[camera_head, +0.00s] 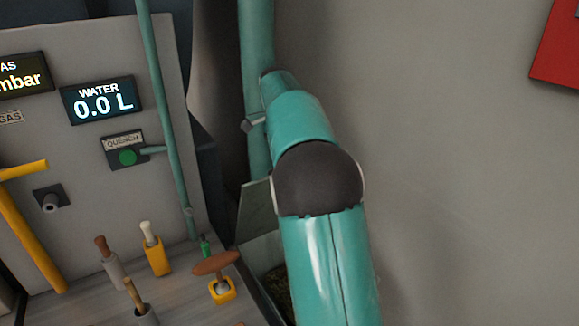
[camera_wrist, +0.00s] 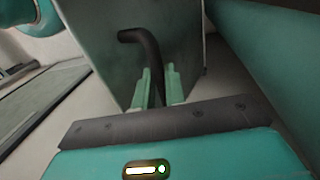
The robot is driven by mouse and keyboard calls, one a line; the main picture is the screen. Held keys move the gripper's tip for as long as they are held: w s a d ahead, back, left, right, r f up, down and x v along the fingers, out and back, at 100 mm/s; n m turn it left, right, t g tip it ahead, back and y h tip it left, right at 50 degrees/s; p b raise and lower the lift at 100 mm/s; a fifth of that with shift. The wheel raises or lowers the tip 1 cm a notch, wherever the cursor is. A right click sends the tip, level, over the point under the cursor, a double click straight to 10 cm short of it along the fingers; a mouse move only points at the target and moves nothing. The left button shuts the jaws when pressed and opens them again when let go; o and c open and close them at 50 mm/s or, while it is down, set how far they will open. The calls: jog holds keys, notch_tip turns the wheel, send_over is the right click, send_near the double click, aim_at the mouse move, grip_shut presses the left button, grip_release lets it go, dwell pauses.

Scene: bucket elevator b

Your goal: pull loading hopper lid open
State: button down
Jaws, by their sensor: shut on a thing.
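In the wrist view, the hopper lid (camera_wrist: 100,55) is a flat grey-green plate with a dark, bent rod handle (camera_wrist: 140,37). My gripper (camera_wrist: 158,75) has its two pale green fingers on either side of the handle's lower part and is shut on it. In the head view, my teal arm hides the gripper and the handle. A grey-green plate (camera_head: 254,205), which looks like the lid, stands tilted up beside my arm. Below it, part of the hopper opening (camera_head: 277,287) shows dark, grainy contents.
A control panel (camera_head: 60,130) with a water display (camera_head: 101,100) stands at the left. Several tools stand on the bench, with a brown-topped yellow one (camera_head: 220,288) near the hopper. A green vertical pipe (camera_head: 256,40) rises behind my arm.

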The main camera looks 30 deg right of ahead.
jog(key=shift+w+a+f, duration=0.15)
jog(key=shift+w+a, duration=0.1)
jog(key=shift+a, duration=0.1)
jog(key=c, duration=1.5)
grip_release()
jog(key=shift+a, duration=0.1)
jog(key=shift+o, duration=0.2)
jog(key=shift+d, duration=0.3)
notch_tip(320, 180, up, 8)
jog(key=w, duration=0.1)
jog(key=shift+f, duration=0.15)
